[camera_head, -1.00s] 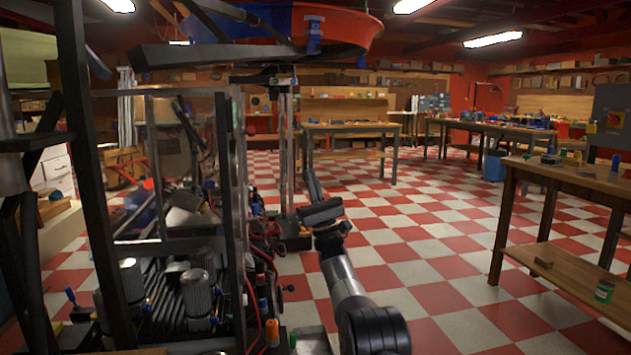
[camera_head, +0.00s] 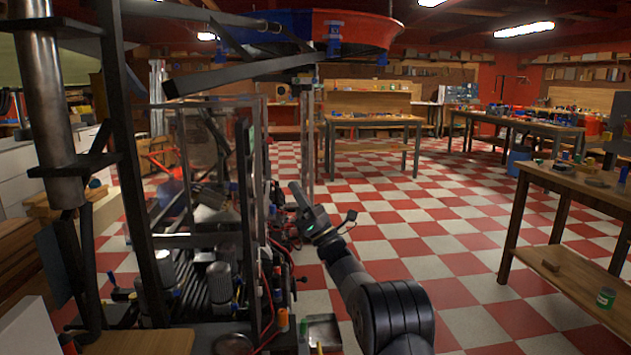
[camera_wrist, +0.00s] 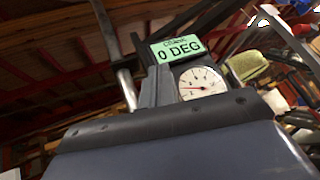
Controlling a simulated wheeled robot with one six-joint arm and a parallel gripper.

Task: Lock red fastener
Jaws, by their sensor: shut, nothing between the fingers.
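I cannot pick out the red fastener with certainty in either view. The ducted rotor's red and blue ring (camera_head: 365,32) hangs at the top of the head view, with blue clamps (camera_head: 333,40) on its rim. My gripper (camera_head: 298,192) is shut and empty, below the ring and just right of the dark machine frame (camera_head: 245,190). In the wrist view a green label reading "0 DEG" (camera_wrist: 175,50) stands above a round white dial (camera_wrist: 201,83). A large dark block fills the bottom of that view and hides what is behind it.
Motors (camera_head: 219,282), cables and clear panels crowd the machine's lower part at left. A dark beam (camera_head: 235,75) crosses under the ring. A wooden workbench (camera_head: 580,185) stands at right and another bench (camera_head: 370,122) behind. The checkered floor between is clear.

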